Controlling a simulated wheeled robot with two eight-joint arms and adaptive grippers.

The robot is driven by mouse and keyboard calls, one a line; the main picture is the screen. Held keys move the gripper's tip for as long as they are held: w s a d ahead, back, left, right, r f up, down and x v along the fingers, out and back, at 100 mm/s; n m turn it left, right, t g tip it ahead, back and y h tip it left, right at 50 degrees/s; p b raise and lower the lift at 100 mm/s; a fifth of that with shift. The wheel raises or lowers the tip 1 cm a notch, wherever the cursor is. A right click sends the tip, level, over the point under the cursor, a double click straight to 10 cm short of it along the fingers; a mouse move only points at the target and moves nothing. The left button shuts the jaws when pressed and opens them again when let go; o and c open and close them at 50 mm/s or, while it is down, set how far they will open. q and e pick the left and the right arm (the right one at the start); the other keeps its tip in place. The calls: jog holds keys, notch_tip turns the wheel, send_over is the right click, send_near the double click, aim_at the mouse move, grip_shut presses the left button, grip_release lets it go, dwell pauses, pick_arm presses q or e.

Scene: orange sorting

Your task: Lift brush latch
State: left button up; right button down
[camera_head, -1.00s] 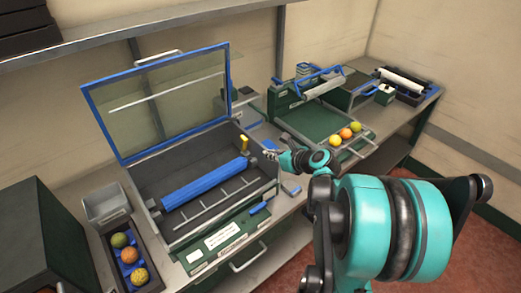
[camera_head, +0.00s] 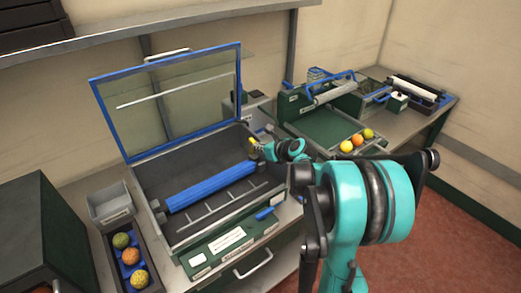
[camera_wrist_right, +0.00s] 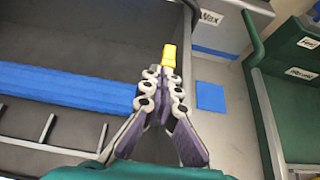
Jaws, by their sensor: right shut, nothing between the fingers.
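The open machine bin (camera_head: 150,185) has a blue brush roller (camera_head: 212,185) lying across it. A small yellow latch (camera_head: 253,143) stands by the roller's right end; in the right wrist view the yellow latch (camera_wrist_right: 169,55) shows just beyond my fingertips. My right gripper (camera_head: 261,152) is at the bin's right wall, beside the latch and partly covering it. In the wrist view my right gripper (camera_wrist_right: 167,76) is shut with nothing between its fingers. Whether the tips touch the latch I cannot tell. My left gripper is not in view.
A clear lid with a blue frame (camera_head: 240,85) stands raised behind the bin. A tray with oranges (camera_head: 152,262) and a grey box (camera_head: 110,204) are at the left. A green sorting tray (camera_head: 325,128) with several fruits stands to the right. A blue handle (camera_head: 266,213) sits on the front panel.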

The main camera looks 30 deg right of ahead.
aim_at(253, 142)
jog(key=w+r+g+p, duration=0.1)
jog(key=p, duration=0.1)
jog(key=w+g+p, duration=0.1)
jog(key=p, duration=0.1)
jog(key=shift+w+a+r+g, duration=0.1)
jog(key=shift+a+r+g, duration=0.05)
jog(key=shift+r+g, duration=0.2)
jog(key=shift+w+f, duration=0.1)
jog(key=shift+w, duration=0.1)
jog(key=shift+w+p, duration=0.3)
jog(key=shift+w, duration=0.3)
